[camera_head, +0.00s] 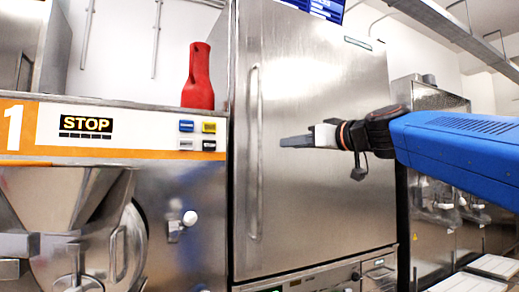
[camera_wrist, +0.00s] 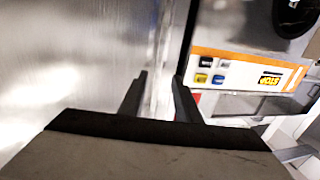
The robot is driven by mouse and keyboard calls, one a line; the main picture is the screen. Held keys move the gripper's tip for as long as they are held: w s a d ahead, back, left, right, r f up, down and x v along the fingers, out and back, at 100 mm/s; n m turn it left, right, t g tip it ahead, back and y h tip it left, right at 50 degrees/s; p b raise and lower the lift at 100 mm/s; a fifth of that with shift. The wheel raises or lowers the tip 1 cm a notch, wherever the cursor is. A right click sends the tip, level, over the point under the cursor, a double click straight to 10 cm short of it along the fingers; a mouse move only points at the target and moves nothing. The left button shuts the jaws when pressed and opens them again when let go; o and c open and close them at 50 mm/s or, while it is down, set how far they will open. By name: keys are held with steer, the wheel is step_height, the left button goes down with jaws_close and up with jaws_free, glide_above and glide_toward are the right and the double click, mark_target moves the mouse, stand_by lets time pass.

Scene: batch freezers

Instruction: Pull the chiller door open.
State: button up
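The chiller door (camera_head: 330,190) is a tall brushed-steel panel that looks shut. Its long vertical bar handle (camera_head: 254,150) runs along the left side. My gripper (camera_head: 284,142) points left in front of the door, its fingertips a little right of the handle in the head view. In the wrist view my gripper (camera_wrist: 160,76) shows two dark fingers apart with nothing clearly held. The steel door surface (camera_wrist: 70,60) fills the left of that view. A blurred pale vertical strip lies beyond the gap; I cannot tell whether it is the handle.
A batch freezer with an orange and white panel (camera_head: 110,131) and a STOP label stands left of the chiller. A red bottle-like object (camera_head: 198,78) stands on top of it. More steel machines (camera_head: 440,190) line the right side, beyond my blue arm.

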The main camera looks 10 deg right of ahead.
steer(key=x, duration=1.6)
steer(key=shift+c, duration=0.6)
jaws_close()
